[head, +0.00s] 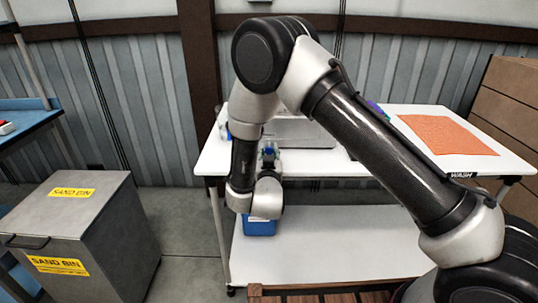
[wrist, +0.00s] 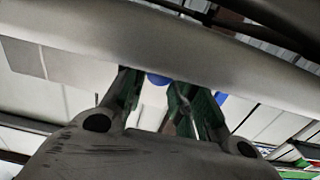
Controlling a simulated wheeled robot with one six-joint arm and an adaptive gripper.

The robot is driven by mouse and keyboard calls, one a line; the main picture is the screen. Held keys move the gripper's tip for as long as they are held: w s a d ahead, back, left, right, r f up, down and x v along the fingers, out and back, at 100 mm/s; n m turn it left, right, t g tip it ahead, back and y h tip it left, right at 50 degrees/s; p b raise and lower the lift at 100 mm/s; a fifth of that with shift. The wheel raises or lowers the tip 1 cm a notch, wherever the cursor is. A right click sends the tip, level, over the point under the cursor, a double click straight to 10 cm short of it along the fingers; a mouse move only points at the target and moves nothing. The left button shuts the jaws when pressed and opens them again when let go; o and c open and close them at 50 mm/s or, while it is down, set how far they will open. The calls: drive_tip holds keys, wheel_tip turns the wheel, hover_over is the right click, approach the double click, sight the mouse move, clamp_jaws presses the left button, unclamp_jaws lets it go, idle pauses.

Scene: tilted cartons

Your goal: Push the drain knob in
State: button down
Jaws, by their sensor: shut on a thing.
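My gripper (wrist: 158,82) shows in the wrist view with its two greenish fingers apart, one on each side of a small round blue piece (wrist: 158,79). That piece looks like the drain knob, and the fingers are shut on it. A pale bar crosses just above and hides part of it. In the head view my gripper (head: 268,152) is small, at the front edge of the white table, before a grey metal basin (head: 305,131). How far in the knob sits cannot be told.
The white table (head: 385,165) carries an orange mat (head: 450,134) at the right. A blue container (head: 259,228) stands on its lower shelf (head: 330,250), below my wrist. A grey sand bin (head: 80,235) stands at the left, with clear floor between.

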drive_tip(key=w, duration=0.2)
drive_tip(key=shift+w, duration=0.4)
drive_tip(key=c, duration=1.2)
unclamp_jaws()
drive_tip(key=shift+o, duration=0.2)
drive_tip(key=s, duration=1.2)
drive_tip(key=shift+a, duration=0.15)
drive_tip(key=shift+w, duration=0.1)
